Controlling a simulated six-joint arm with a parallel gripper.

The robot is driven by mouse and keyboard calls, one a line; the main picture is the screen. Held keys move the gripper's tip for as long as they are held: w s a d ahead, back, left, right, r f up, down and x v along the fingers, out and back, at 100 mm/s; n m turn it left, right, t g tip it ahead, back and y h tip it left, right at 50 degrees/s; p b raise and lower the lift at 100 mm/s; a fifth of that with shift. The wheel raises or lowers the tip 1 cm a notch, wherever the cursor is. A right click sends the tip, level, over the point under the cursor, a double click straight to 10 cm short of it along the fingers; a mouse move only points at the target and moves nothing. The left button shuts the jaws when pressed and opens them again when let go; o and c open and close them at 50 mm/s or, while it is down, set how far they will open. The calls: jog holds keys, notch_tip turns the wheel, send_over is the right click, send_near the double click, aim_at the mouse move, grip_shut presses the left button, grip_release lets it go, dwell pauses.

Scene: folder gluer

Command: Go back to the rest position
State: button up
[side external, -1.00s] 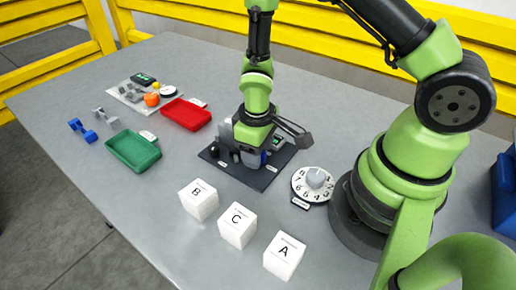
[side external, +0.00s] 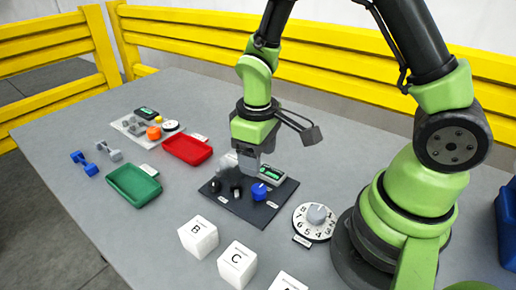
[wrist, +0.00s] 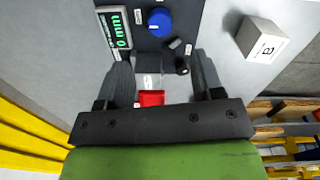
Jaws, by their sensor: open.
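My gripper (wrist: 163,85) is open and empty, pointing down. In the side view my gripper (side external: 252,160) hangs above the back left of a dark control panel (side external: 240,212). The panel carries a blue knob (side external: 260,191), small black controls and a green-lit display (side external: 269,174). In the wrist view the blue knob (wrist: 159,22) lies beyond the fingertips, and the display (wrist: 117,30) reads "0 mm". A grey piece sits on the panel's back left, partly hidden by my gripper in the side view.
White blocks B (side external: 198,238) and C (side external: 237,264) and a numbered dial (side external: 315,220) stand in front of the panel. A red tray (side external: 187,149), a green tray (side external: 134,186), blue (side external: 80,160) and grey dumbbell-like parts and a mat of small items lie left. Yellow rails border the table.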

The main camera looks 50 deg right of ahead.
jog(key=shift+r, duration=0.55)
jog(key=shift+r, duration=0.1)
jog(key=s+r+m+t+y, duration=0.1)
jog(key=s+r+m+t, duration=0.2)
jog(key=r, duration=0.6)
jog(key=s+r+m+t+y, duration=0.1)
jog(key=s+r+m+t, duration=0.2)
jog(key=s+r, duration=0.5)
notch_tip(320, 180, up, 2)
jog(key=shift+s+a+r+t, duration=0.1)
jog(key=shift+s+a+t, duration=0.15)
jog(key=shift+a+t, duration=0.3)
